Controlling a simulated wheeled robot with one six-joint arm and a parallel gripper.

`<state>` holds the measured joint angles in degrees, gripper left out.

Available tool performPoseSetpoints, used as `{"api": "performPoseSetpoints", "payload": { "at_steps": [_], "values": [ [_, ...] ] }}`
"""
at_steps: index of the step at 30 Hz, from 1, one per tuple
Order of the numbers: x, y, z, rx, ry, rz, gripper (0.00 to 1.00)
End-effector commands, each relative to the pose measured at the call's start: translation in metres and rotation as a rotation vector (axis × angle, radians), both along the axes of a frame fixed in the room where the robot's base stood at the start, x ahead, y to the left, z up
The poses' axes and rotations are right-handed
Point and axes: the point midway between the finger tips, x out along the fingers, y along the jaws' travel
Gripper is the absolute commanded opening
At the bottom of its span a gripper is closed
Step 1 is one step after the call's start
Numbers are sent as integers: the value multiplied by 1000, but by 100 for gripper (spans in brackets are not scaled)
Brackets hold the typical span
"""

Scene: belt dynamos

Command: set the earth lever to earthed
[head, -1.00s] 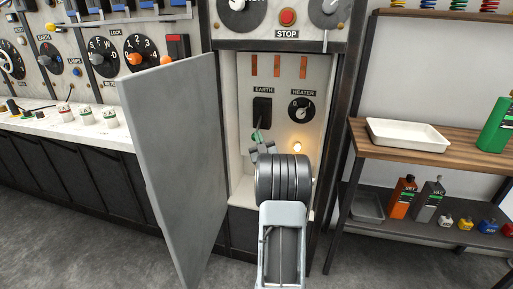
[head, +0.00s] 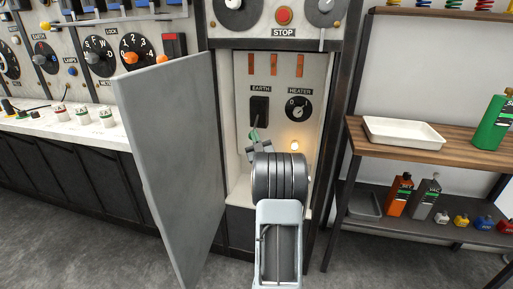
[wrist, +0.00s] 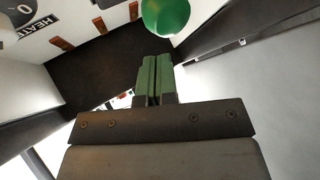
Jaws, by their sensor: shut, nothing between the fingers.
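The earth lever has a black plate (head: 259,108) under the EARTH label, inside the open cabinet. Its handle hangs down from the plate, with a green end (head: 254,134) low on it. In the wrist view the green round knob (wrist: 165,16) shows at the top, just beyond my fingertips. My gripper (head: 256,145) is just below the lever in the head view, partly hidden by my wrist. Its green-padded fingers (wrist: 153,80) are together with nothing between them. I cannot tell whether they touch the knob.
A grey cabinet door (head: 175,165) stands open to the left of my arm. A heater dial (head: 298,108) and a lit lamp (head: 295,145) are right of the lever. The cabinet's side walls are close. A shelf with a white tray (head: 402,133) stands at right.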

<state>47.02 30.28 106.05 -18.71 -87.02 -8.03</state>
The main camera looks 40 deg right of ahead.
Motion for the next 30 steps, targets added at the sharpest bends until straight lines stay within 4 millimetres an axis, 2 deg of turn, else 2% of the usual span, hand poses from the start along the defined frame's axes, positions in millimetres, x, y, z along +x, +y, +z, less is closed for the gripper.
{"api": "performPoseSetpoints", "payload": {
  "at_steps": [6, 11, 18, 20, 30],
  "values": [
    [0, 0, -2, 0, 0, 0, 0],
    [-4, 1, -13, -1, -1, 0, 0],
    [-17, 3, -43, -1, -1, 3, 0],
    [-25, 2, -47, 5, 4, 1, 0],
    [-57, 7, -98, 3, 1, 9, 0]
  ]
}}
